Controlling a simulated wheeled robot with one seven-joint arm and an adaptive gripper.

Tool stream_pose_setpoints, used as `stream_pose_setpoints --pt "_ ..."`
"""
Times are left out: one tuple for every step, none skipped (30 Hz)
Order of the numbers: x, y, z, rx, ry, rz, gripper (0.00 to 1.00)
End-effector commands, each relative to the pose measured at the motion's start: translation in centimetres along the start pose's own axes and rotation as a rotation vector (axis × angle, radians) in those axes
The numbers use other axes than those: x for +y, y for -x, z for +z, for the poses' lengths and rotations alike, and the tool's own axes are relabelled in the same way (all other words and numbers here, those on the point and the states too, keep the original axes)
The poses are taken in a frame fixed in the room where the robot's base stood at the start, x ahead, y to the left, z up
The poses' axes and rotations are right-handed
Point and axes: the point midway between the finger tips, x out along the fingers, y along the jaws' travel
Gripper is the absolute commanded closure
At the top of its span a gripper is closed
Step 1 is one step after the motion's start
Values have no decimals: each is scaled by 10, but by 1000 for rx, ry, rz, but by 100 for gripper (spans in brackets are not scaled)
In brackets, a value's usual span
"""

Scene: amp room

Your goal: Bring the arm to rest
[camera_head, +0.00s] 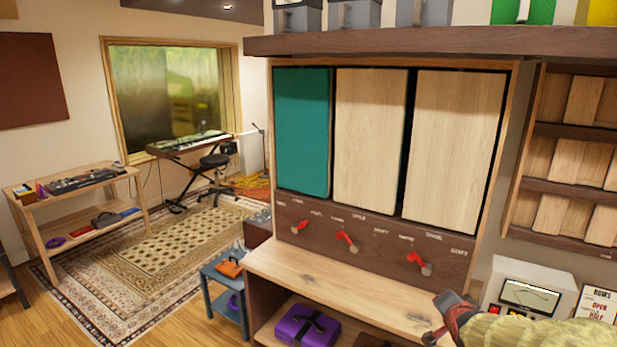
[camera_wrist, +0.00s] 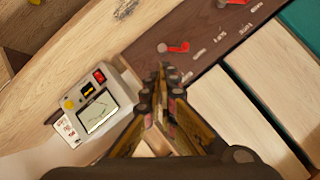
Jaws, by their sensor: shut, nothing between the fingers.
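My gripper (camera_wrist: 161,88) is shut and empty in the wrist view, its fingers together above the wooden counter. In the head view my gripper (camera_head: 441,326) shows at the lower right edge, partly cut off by the frame. It hangs over the right end of the counter (camera_head: 345,287), in front of the dark switch panel (camera_head: 375,248). It looks apart from the panel; whether it touches the counter cannot be told.
A white meter box (camera_head: 528,290) stands right of my gripper; it also shows in the wrist view (camera_wrist: 98,105). Red levers (camera_head: 420,262) stick out of the panel. A purple case (camera_head: 306,328) lies on the shelf below.

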Motion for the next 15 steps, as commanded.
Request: stream_pose_setpoints --pt "-12 30 10 -40 72 6 100" --pt "-15 45 17 -68 117 14 100" --pt "-18 67 27 -104 177 24 100" --pt "-19 83 34 -133 224 30 100" --pt "-20 99 42 -162 269 36 100" --pt "-19 122 53 -201 331 42 100" --pt "-18 139 61 -229 377 45 100" --pt "-16 156 69 -258 424 47 100" --pt "-12 178 80 -298 485 50 100" --pt "-8 195 89 -327 532 50 100" --pt "-3 211 96 -355 577 50 100" --pt "3 232 107 -392 634 49 100" --pt "9 246 114 -420 675 48 100" --pt "14 259 121 -444 713 46 100" --pt "22 276 129 -475 761 42 100"
